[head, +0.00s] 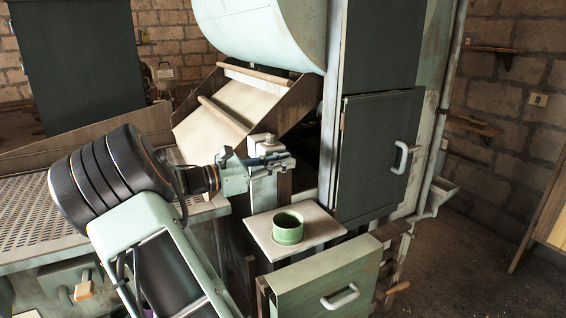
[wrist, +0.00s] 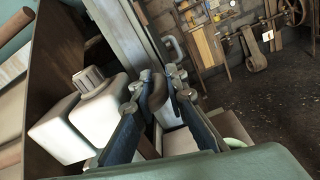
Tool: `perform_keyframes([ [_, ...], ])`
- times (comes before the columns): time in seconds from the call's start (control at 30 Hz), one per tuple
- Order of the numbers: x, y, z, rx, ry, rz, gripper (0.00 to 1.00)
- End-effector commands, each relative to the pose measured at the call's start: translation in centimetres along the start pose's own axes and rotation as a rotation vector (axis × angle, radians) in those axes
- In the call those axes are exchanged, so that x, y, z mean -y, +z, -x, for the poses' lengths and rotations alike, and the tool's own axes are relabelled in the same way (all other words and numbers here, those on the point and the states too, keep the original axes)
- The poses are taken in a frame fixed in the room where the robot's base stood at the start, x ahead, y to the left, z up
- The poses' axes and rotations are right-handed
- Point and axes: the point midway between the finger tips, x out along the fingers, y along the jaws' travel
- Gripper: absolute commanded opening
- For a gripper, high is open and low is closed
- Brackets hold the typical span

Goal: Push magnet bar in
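My gripper (head: 276,162) is beside the front of the sloped chute, close to a white block with a round cap (head: 262,141). In the wrist view its two blue fingers (wrist: 158,80) lean towards each other with a narrow gap. A rounded dark brown piece (wrist: 158,94) shows in that gap; whether both fingers touch it is unclear. I cannot tell for sure whether it is the magnet bar's end. The capped white block shows left of the fingers (wrist: 88,112). In the head view my gripper hides what lies between its fingertips.
The chute (head: 236,100) has wooden rods across it. A green cup (head: 288,228) stands on a pale plate (head: 262,238) below my gripper. A drawer with a handle (head: 340,297) sits below, and a dark door (head: 378,150) on the right. Open floor lies far right.

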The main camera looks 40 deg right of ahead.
Motion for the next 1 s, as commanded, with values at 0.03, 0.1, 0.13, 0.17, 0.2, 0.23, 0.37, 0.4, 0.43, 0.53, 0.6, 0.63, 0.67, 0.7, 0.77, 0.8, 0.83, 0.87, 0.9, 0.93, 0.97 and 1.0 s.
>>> perform_keyframes([
  [0.03, -0.4, 0.2, 0.1, 0.000, 0.010, -0.003, 0.18],
  [0.1, -0.3, 0.2, 0.1, 0.000, 0.009, -0.003, 0.19],
  [0.13, -0.3, 0.2, 0.1, 0.000, 0.009, -0.003, 0.19],
  [0.17, -0.3, 0.1, 0.1, 0.000, 0.009, -0.003, 0.19],
  [0.2, -0.3, 0.1, 0.1, 0.000, 0.008, -0.003, 0.19],
  [0.23, -0.3, 0.1, 0.1, 0.000, 0.008, -0.003, 0.19],
  [0.37, -0.3, 0.1, 0.7, -0.001, 0.009, -0.002, 0.19],
  [0.4, -0.3, 0.1, 1.1, -0.002, 0.010, -0.003, 0.19],
  [0.43, -0.3, 0.1, 1.5, -0.002, 0.011, -0.003, 0.19],
  [0.53, -0.3, 0.0, 3.4, -0.003, 0.012, -0.003, 0.19],
  [0.6, -0.3, 0.1, 4.9, -0.002, 0.012, -0.003, 0.19],
  [0.63, -0.3, 0.1, 5.6, -0.003, 0.012, -0.003, 0.19],
  [0.67, -0.3, 0.1, 6.3, -0.002, 0.011, -0.003, 0.19],
  [0.7, -0.3, 0.1, 7.1, -0.002, 0.011, -0.003, 0.19],
  [0.77, -0.2, 0.1, 8.3, -0.001, 0.011, -0.002, 0.19],
  [0.8, -0.2, 0.1, 9.0, -0.001, 0.009, -0.003, 0.19],
  [0.83, -0.2, 0.1, 9.6, -0.001, 0.009, -0.003, 0.19],
  [0.87, -0.2, 0.1, 10.0, -0.001, 0.009, -0.003, 0.19],
  [0.9, -0.2, 0.1, 10.6, 0.000, 0.009, -0.004, 0.19],
  [0.93, -0.1, 0.2, 10.9, 0.001, 0.007, -0.003, 0.19],
  [0.97, -0.1, 0.2, 11.2, 0.001, 0.007, -0.003, 0.19],
  [1.0, -0.1, 0.1, 11.5, 0.000, 0.006, -0.003, 0.19],
])
